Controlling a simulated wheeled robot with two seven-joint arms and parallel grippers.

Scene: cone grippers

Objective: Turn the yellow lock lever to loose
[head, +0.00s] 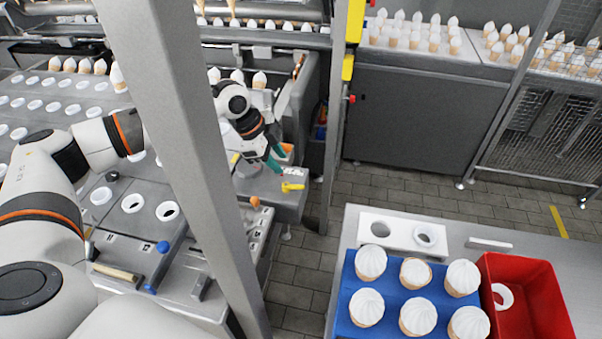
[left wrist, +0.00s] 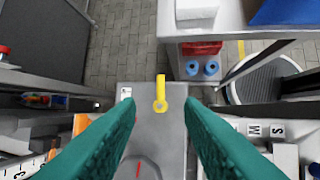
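The yellow lock lever (head: 292,187) sits on a grey metal ledge at the machine's right end, beside a small white label. In the left wrist view the lever (left wrist: 161,88) has a round hub at the near end, and its bar points up the picture. My left gripper (head: 275,160), with teal fingers, is just behind the lever in the head view. In the left wrist view its fingers (left wrist: 160,102) are wide apart, one on each side of the lever, with nothing between them touching it. My right gripper is not in view.
A grey post (head: 190,150) crosses the head view in front of my left arm. Blue-knobbed levers (head: 163,247) are on the machine's near edge. At right, a table holds a blue tray (head: 343,300) of cones and a red bin (head: 540,290). Tiled floor lies between.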

